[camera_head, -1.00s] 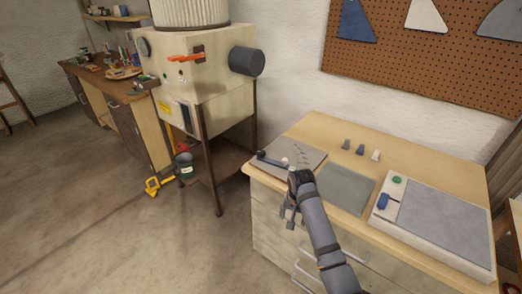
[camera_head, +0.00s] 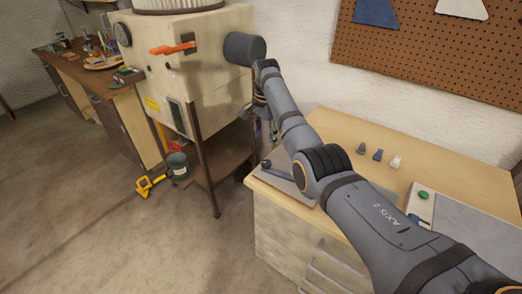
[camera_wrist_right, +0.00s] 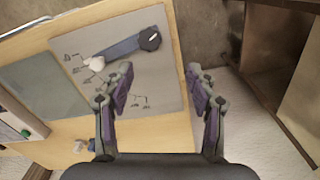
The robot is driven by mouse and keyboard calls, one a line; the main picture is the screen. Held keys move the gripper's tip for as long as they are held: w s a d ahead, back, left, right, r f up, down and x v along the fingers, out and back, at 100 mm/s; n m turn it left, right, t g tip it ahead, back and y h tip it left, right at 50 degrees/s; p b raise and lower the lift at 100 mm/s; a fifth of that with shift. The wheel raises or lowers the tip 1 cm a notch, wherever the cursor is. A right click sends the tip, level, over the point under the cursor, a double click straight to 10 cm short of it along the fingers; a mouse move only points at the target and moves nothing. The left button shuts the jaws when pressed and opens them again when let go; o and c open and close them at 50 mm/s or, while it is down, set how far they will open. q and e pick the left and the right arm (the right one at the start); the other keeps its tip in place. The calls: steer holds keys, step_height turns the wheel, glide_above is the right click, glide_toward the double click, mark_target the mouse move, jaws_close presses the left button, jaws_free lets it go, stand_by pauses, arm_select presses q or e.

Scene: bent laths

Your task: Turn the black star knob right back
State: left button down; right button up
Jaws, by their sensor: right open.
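Another black knob (camera_wrist_right: 149,38) is at the end of a blue-grey bar on a grey board (camera_wrist_right: 160,100); the bar (camera_head: 285,171) is partly hidden by my arm in the head view. My right gripper (camera_head: 262,125) hangs beside the machine's lower right side, near the bench's left end. In the wrist view its fingers (camera_wrist_right: 158,80) are apart and empty, above the board. My left gripper is not in view.
An orange lever (camera_head: 172,48) and a dark cylinder (camera_head: 243,48) stick out from the machine. Its leg and shelf (camera_head: 215,160) stand left of the bench (camera_head: 450,170). Small pegs (camera_head: 377,154) stand on the bench.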

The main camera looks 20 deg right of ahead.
mark_target(266, 162)
steer(key=s, duration=0.1)
steer(key=s+f, duration=0.1)
steer(key=s, duration=0.1)
steer(key=shift+s+f+p, duration=0.15)
steer(key=shift+f+p, duration=0.1)
steer(key=shift+p, duration=0.15)
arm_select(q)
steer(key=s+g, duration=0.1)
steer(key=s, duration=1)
arm_select(e)
steer(key=shift+w+f, duration=0.2)
steer(key=shift+f, duration=0.9)
steer(key=shift+w+f, duration=0.15)
steer(key=shift+f, duration=0.4)
steer(key=shift+w+f, duration=0.15)
steer(key=shift+f, duration=0.4)
steer(key=f, duration=0.2)
steer(key=shift+w+f, duration=0.2)
steer(key=shift+f, duration=0.2)
steer(key=shift+s+f, duration=0.1)
steer(key=shift+f, duration=0.3)
steer(key=shift+c, duration=1.5)
steer(key=c, duration=0.9)
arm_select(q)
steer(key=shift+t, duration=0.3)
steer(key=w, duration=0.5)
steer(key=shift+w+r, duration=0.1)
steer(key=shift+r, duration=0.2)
arm_select(e)
steer(key=shift+o, duration=0.2)
